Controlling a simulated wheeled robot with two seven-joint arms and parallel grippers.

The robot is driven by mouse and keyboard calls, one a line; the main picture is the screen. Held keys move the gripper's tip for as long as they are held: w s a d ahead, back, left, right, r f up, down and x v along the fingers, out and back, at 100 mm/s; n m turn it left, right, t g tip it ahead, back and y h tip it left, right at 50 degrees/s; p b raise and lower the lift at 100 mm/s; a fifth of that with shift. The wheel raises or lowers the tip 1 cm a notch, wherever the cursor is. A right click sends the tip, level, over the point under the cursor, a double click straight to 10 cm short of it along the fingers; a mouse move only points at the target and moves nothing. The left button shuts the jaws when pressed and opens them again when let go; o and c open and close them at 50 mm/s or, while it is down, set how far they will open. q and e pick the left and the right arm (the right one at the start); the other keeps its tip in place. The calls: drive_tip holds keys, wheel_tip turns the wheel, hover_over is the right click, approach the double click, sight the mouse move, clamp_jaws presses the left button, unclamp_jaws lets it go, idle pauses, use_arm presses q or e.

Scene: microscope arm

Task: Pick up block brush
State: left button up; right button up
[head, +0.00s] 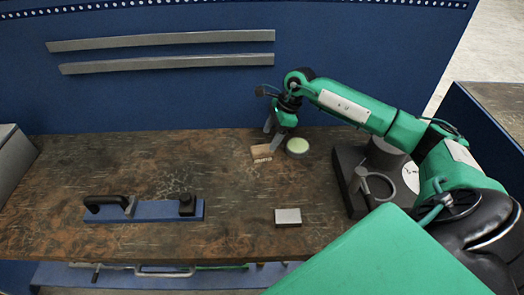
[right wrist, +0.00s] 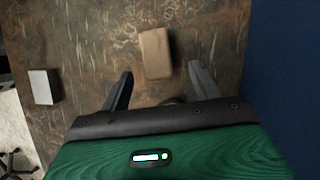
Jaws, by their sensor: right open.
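The block brush (head: 261,153), a small tan wooden block with a pale bristle edge, lies on the brown workbench (head: 110,165) toward the back. My right gripper (head: 272,134) is open and empty just above and behind it. In the right wrist view the brush (right wrist: 155,53) lies beyond the tips of the open fingers (right wrist: 160,71), roughly in line with the gap between them. The fingers do not appear to hold it. My left gripper is not in view.
A round tin (head: 298,146) with a pale green top stands close right of the brush. A grey-topped block (head: 288,216) lies nearer the front. A blue tool with black handles (head: 145,211) lies left. A black device (head: 350,165) stands right. The blue back panel (head: 180,105) rises behind.

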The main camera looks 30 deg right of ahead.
sight(264, 148)
drive_tip(key=shift+w+a+f, duration=0.15)
drive_tip(key=shift+a+f, duration=0.1)
drive_tip(key=shift+f, duration=0.35)
drive_tip(key=shift+a+f, duration=0.1)
drive_tip(key=shift+f, duration=0.15)
drive_tip(key=shift+a+f, duration=0.1)
drive_tip(key=shift+f, duration=0.05)
drive_tip(key=p+x, duration=0.2)
drive_tip(key=x, duration=0.2)
drive_tip(key=shift+a+f, duration=0.1)
drive_tip(key=shift+a, duration=0.2)
drive_tip(key=shift+f, duration=0.35)
drive_tip(key=c, duration=1.1)
